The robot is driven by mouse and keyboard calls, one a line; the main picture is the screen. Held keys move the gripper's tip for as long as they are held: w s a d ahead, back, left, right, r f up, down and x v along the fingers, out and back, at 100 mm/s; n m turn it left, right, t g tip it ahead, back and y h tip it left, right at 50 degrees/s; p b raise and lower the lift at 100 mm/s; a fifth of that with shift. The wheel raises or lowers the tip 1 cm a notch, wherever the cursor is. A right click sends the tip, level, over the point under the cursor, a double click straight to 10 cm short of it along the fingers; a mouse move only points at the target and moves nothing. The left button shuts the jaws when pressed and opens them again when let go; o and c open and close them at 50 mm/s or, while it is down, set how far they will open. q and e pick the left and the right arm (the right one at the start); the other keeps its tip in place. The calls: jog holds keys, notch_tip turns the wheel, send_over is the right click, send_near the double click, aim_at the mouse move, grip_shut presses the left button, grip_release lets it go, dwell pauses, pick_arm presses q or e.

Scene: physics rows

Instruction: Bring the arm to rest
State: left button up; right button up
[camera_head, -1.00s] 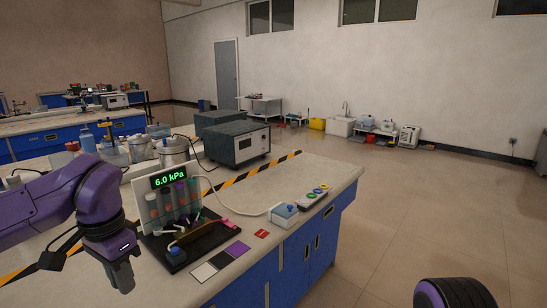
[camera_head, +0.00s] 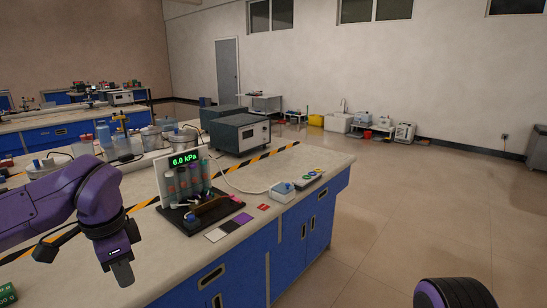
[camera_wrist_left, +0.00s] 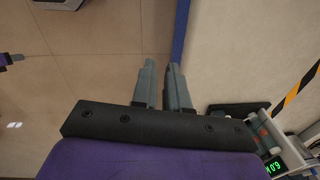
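My left arm enters the head view from the left, purple and dark grey. My left gripper (camera_head: 122,273) points down at the near side of the bench (camera_head: 160,262), left of the pressure rig and apart from it. In the left wrist view, the two grey fingers of the gripper (camera_wrist_left: 161,68) show a narrow gap with nothing between them. The floor and the bench's blue edge lie beyond them. Part of my right arm (camera_head: 455,292) shows at the bottom right of the head view; its gripper is out of view.
The pressure rig (camera_head: 190,188) with tubes and a "6.0 kPa" display stands on the bench. A small white box (camera_head: 282,192) is tethered to it. A grey instrument (camera_head: 240,133) stands behind. A green box (camera_head: 7,294) shows at lower left. Floor right of the bench is clear.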

pick_arm(q)
jog(key=w+f+m+t+y, duration=0.4)
jog(key=w+f+m, duration=0.15)
jog(key=m, duration=0.95)
jog(key=s+d+f+m+t, duration=0.1)
jog(key=s+d+f+m, duration=0.1)
jog(key=f+m, duration=0.75)
jog(key=s+d+f+m+t, duration=0.1)
jog(key=d+f+m+t, duration=0.1)
jog(key=f+m, duration=0.75)
jog(key=s+f+m+g+h, duration=0.2)
jog(key=s+f+m, duration=0.9)
jog(key=s+m, duration=0.4)
jog(key=s+a+f+m+g, duration=0.1)
jog(key=s+a+f+m, duration=0.1)
jog(key=s, duration=0.4)
jog(key=s+a+f+m+g+y+p, duration=0.1)
jog(key=s+a+f+m, duration=0.2)
jog(key=s, duration=0.4)
jog(key=shift+s+a+m+g, duration=0.15)
jog(key=shift+a+m+g, duration=0.25)
jog(key=shift+m, duration=0.3)
jog(key=shift+d, duration=0.1)
